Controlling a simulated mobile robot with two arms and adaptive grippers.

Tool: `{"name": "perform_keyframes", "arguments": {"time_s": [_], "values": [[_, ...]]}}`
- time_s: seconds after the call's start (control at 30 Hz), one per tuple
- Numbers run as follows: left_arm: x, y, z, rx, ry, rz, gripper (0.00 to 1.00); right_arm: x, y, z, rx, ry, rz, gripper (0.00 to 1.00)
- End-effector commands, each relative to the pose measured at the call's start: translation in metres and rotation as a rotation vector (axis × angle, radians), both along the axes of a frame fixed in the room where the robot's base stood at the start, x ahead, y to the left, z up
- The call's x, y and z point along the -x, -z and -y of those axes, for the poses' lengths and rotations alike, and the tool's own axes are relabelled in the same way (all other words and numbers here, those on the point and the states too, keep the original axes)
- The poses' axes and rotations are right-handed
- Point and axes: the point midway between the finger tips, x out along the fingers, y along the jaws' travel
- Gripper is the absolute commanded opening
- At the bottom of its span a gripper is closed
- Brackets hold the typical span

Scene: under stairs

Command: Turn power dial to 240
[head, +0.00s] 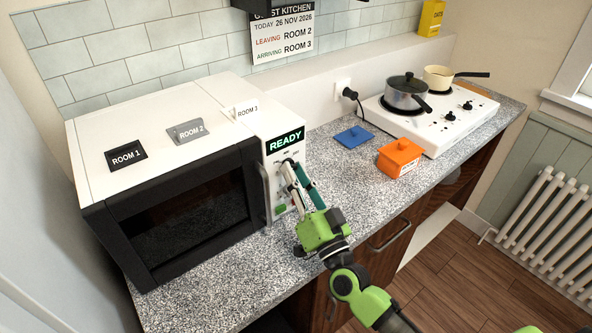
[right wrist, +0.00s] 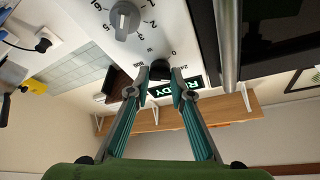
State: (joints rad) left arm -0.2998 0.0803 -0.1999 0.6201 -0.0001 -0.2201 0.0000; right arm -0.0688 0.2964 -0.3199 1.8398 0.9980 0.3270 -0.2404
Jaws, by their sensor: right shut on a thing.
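The white microwave (head: 160,120) with a black door stands on the left of the counter. Its control panel has a green READY display (head: 285,139), which also shows upside down in the right wrist view (right wrist: 178,87). My right gripper (head: 288,166) reaches the panel just below the display. In the right wrist view, its fingertips (right wrist: 161,82) are shut on a dark power dial (right wrist: 160,68). A W and a 0 are printed near this dial; its exact setting cannot be read. A second, grey dial (right wrist: 125,18) with printed numbers is apart from the gripper. My left gripper is not in view.
An orange box (head: 400,158) and a blue lid (head: 353,137) lie on the speckled counter (head: 345,185). A hob (head: 440,120) with two pots is farther right. The microwave door handle (right wrist: 228,45) runs close beside the gripper.

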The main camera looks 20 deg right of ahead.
Motion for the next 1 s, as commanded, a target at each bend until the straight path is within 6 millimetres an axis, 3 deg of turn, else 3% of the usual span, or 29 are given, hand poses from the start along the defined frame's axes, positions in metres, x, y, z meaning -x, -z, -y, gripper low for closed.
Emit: {"name": "perform_keyframes", "arguments": {"time_s": [0.43,0.47,0.5,0.53,0.87,1.0], "values": [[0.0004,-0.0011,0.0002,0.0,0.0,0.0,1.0,0.0001,0.0008,-0.0002,-0.009,0.0,-0.004,0.0],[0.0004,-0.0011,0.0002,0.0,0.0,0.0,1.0,0.0001,0.0008,-0.0002,-0.009,0.0,-0.004,0.23],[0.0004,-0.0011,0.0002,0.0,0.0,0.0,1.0,0.0001,0.0008,-0.0002,-0.008,0.0,-0.004,0.34],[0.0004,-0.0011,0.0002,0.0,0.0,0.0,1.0,0.0001,0.0008,-0.0002,-0.008,0.0,-0.004,0.38],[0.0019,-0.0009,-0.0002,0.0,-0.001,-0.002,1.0,0.0006,0.0006,0.0,-0.008,0.0,-0.004,0.38],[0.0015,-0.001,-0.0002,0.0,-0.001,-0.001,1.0,0.01,0.0049,0.0013,-0.006,-0.001,-0.006,0.38]]}}
